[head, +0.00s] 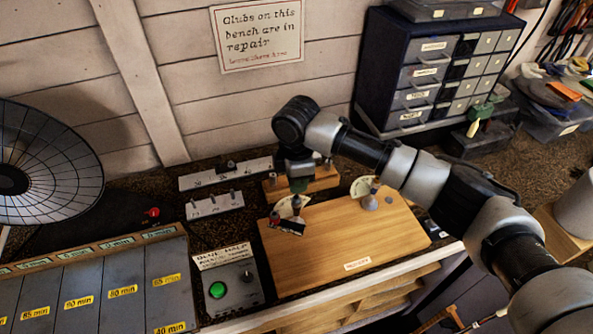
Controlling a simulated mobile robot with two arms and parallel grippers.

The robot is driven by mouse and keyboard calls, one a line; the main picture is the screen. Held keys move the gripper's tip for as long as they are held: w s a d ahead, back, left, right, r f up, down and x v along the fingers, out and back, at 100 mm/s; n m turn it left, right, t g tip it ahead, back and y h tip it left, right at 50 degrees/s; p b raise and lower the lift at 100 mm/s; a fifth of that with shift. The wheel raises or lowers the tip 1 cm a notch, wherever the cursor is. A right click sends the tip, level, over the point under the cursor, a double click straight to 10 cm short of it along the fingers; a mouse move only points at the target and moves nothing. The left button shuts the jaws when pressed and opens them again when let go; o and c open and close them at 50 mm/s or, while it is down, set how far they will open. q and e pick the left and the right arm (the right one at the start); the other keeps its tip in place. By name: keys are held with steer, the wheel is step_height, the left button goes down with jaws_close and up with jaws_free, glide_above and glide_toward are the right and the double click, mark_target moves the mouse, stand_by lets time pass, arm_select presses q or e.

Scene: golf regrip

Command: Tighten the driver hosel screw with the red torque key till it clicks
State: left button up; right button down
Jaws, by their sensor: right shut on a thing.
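My right gripper (298,183) reaches down over the left end of the wooden board on the bench. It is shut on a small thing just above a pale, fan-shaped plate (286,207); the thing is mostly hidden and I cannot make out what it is. A small dark piece with a red part (287,226) lies at the board's left edge, below the gripper. I cannot tell whether it is the torque key. I cannot clearly pick out the driver, its hosel or the screw. My left gripper is not in view.
The wooden board (330,245) has clear room in front. A second pale plate with a grey post (370,202) stands at its back right. A control box with a green button (218,290) sits left. A drawer cabinet (440,65) stands behind my right arm.

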steer(key=shift+m, duration=1.3)
steer(key=m, duration=0.5)
steer(key=shift+m, duration=0.4)
steer(key=c, duration=1.1)
jaws_free()
steer(key=shift+f, duration=0.1)
steer(key=shift+o, duration=0.2)
